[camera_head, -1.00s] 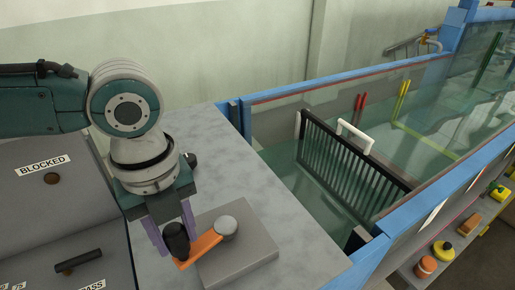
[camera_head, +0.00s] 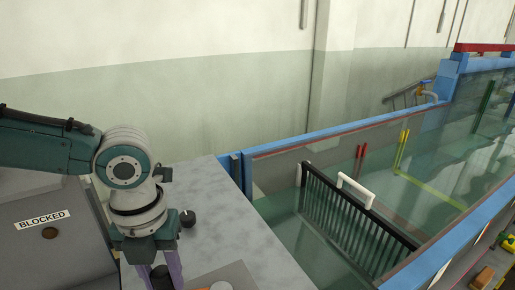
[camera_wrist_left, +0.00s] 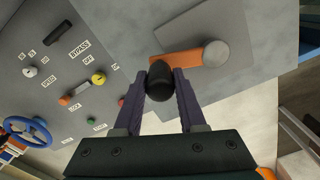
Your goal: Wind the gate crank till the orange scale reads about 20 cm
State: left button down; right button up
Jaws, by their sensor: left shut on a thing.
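The gate crank has an orange arm (camera_wrist_left: 178,60), a round grey hub (camera_wrist_left: 216,53) and a black handle (camera_wrist_left: 159,80). In the left wrist view my left gripper (camera_wrist_left: 160,88) is shut on the black handle, one purple finger on each side. The handle is at the left end of the arm, the hub at the right. In the head view my left gripper (camera_head: 161,278) is at the bottom edge with its fingertips cut off. Only a sliver of the orange arm (camera_head: 221,287) shows there. I cannot make out an orange scale reading. My right gripper is out of view.
A grey panel with a BLOCKED label (camera_head: 42,219) stands at the left. A glass flume with a blue rim (camera_head: 340,133) and a black grate (camera_head: 350,215) lies to the right. The wrist view shows panel switches and a blue wheel (camera_wrist_left: 28,131).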

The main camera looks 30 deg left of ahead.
pick_arm(q)
jog(key=shift+w+a, duration=0.1)
jog(key=shift+a, duration=0.05)
jog(key=c, duration=0.5)
grip_release()
notch_tip(320, 180, up, 10)
jog(key=shift+b, duration=0.65)
